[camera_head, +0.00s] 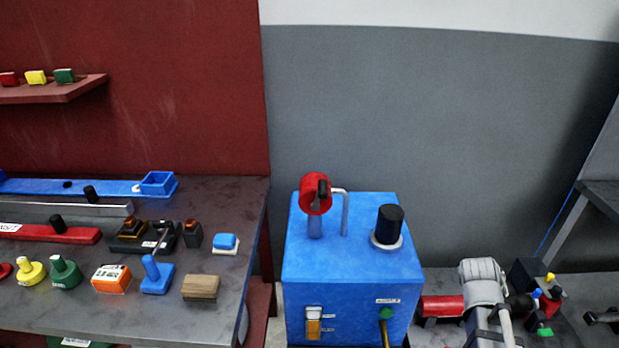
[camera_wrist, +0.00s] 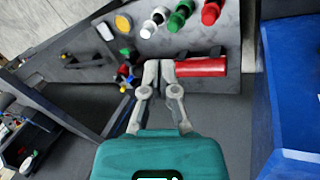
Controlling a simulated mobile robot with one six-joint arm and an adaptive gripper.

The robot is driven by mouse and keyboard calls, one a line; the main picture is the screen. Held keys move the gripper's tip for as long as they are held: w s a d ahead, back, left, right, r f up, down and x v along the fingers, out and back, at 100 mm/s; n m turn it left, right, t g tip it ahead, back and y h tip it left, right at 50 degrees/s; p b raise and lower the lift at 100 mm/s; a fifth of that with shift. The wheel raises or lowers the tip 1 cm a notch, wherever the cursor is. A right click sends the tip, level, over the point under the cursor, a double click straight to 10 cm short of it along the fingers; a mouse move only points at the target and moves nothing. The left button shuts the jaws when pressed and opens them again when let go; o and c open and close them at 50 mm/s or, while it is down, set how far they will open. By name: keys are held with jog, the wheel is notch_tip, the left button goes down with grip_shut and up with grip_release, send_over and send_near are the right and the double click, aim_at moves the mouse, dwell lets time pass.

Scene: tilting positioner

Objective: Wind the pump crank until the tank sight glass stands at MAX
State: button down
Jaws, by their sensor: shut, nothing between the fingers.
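The blue tank (camera_head: 350,262) stands right of the workbench in the head view. The sight glass (camera_head: 313,324) is low on the front face, pale above and amber below. Two small labels sit beside it, too small to read, so I cannot tell the exact level. My gripper (camera_wrist: 158,68) is shut and empty in the wrist view, away from the crank. A blue surface, probably the tank's side (camera_wrist: 292,90), shows at the right edge there.
A bent grey pipe (camera_head: 344,212) and a black cap (camera_head: 389,224) stand on the tank beside the crank. A green-topped part (camera_head: 386,315) is on its front. A red cylinder (camera_wrist: 200,66) is close beside my fingertips. The left bench (camera_head: 215,310) is crowded.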

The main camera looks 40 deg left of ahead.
jog(key=s+a+r+n+t+p, duration=0.25)
jog(key=a+r, duration=0.25)
jog(key=a, duration=0.4)
jog(key=s+a+r+n+t+p, duration=0.15)
jog(key=a+r+p, duration=0.3)
jog(key=a, duration=0.45)
jog(key=s+a+r+n+t+p, duration=0.1)
jog(key=a+r+t+p, duration=0.1)
jog(key=a+r, duration=0.55)
jog(key=s+a+r+n+t+y+p, duration=0.1)
jog(key=s+a+r+n+t+p, duration=0.1)
jog(key=s+a+r, duration=0.4)
jog(key=s+a+r+n+t+y+p, duration=0.2)
jog(key=s+a+r+n+t+p, duration=0.1)
jog(key=s+a, duration=1)
jog(key=a+r+t+p, duration=0.1)
jog(key=a+r+p, duration=0.1)
jog(key=a+r, duration=0.1)
jog(key=shift+a+y, duration=0.3)
jog(key=shift+a, duration=0.55)
jog(key=shift+w, duration=0.15)
jog(key=d+b+x, duration=0.2)
jog(key=b+x, duration=0.2)
jog(key=x, duration=0.8)
jog(key=shift+d+f, duration=0.4)
